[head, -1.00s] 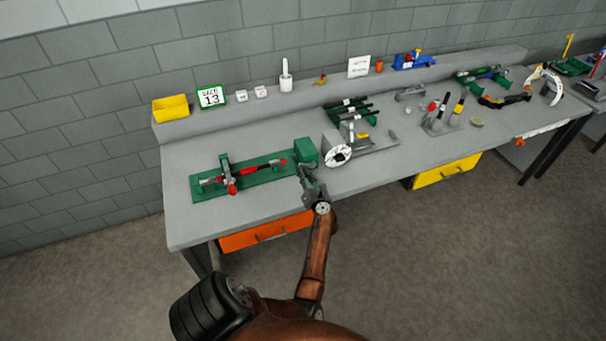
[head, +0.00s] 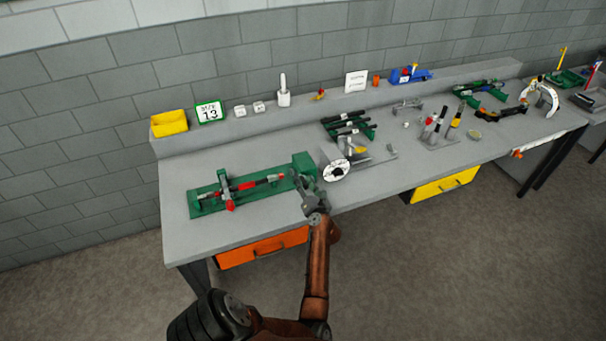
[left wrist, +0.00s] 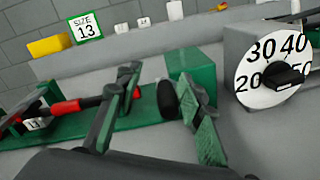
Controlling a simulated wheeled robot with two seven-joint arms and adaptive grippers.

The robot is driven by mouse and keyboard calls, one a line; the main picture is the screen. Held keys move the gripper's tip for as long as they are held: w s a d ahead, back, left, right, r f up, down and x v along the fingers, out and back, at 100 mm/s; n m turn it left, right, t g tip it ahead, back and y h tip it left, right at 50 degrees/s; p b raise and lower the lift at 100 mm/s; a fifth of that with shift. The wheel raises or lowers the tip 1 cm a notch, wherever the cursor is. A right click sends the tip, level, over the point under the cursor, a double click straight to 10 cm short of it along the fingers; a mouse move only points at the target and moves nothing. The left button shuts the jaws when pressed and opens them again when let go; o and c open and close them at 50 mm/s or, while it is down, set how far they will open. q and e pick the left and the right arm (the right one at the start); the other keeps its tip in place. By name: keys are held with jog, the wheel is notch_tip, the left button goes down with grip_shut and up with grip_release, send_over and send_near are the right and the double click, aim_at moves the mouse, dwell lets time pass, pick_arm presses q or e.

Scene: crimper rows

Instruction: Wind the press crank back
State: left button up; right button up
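The press is a long green base (head: 208,208) with red and dark parts, lying along the left of the bench, with a green block (head: 303,165) at its right end. It also shows in the left wrist view, with its green block (left wrist: 193,66) just beyond my fingers. My right gripper is out of view.
A grey box with a white numbered dial (left wrist: 272,72) stands close right of my left gripper. A size 13 sign (head: 209,112) and a yellow bin (head: 169,123) stand on the back ledge. Black-handled tools (head: 350,125) lie farther right. The bench front left is clear.

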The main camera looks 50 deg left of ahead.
pick_arm(q)
jog(key=r, duration=0.5)
jog(key=shift+s+a+r, duration=0.2)
jog(key=shift+s+r, duration=0.05)
jog(key=shift+r, duration=0.1)
